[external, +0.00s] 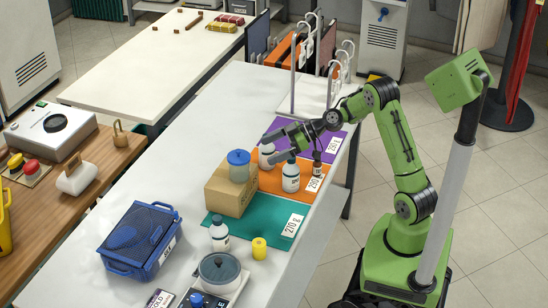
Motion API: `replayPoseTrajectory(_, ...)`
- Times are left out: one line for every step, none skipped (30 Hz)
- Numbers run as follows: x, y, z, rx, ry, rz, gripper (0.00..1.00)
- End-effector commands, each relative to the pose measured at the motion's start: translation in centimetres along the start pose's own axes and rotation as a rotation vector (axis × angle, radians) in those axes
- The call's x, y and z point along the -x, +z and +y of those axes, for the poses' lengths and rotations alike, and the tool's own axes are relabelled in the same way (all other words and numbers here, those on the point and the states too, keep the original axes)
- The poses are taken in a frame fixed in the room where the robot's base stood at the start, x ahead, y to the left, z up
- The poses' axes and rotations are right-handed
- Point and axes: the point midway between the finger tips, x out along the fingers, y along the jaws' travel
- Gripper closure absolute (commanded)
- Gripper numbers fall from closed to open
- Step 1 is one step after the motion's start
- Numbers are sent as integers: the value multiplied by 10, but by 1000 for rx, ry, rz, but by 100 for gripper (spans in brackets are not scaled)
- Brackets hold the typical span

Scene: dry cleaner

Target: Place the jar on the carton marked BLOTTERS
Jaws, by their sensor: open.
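A jar with a blue lid (238,158) stands upright on top of a brown cardboard carton (231,192). No marking can be read on the carton's visible faces, so I cannot tell whether it says BLOTTERS. My gripper (269,148) points left, with its two fingers spread apart and nothing visibly held between them. It is to the right of the jar, apart from it, above the orange and purple mats.
A white bottle with a dark cap (291,178) and a small dark bottle (317,168) stand near my gripper. On the table's near part are another white bottle (219,236), a yellow container (259,248) and a blue crate (140,256). The table's left side (175,170) is clear.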

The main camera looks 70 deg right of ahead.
Motion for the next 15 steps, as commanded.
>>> replayPoseTrajectory(0, -4, -5, 5, -5, -11, 0)
replayPoseTrajectory(0, -7, -11, 9, -11, -26, 0)
replayPoseTrajectory(2, -12, -23, 12, -21, -59, 0)
replayPoseTrajectory(4, -17, -34, 14, -29, -92, 0)
replayPoseTrajectory(7, -21, -47, 14, -34, -132, 0)
replayPoseTrajectory(13, -26, -66, 12, -36, -192, 0)
replayPoseTrajectory(20, -29, -81, 7, -34, -240, 0)
replayPoseTrajectory(27, -30, -95, 0, -25, -287, 0)
replayPoseTrajectory(39, -31, -113, -14, -7, -348, 0)
replayPoseTrajectory(50, -31, -127, -27, 10, -393, 0)
replayPoseTrajectory(61, -30, -140, -42, 34, -434, 0)
replayPoseTrajectory(79, -27, -157, -66, 72, -486, 0)
replayPoseTrajectory(93, -24, -168, -89, 104, -522, 0)
replayPoseTrajectory(109, -19, -179, -114, 141, -553, 0)
replayPoseTrajectory(129, -13, -192, -153, 192, -588, 0)
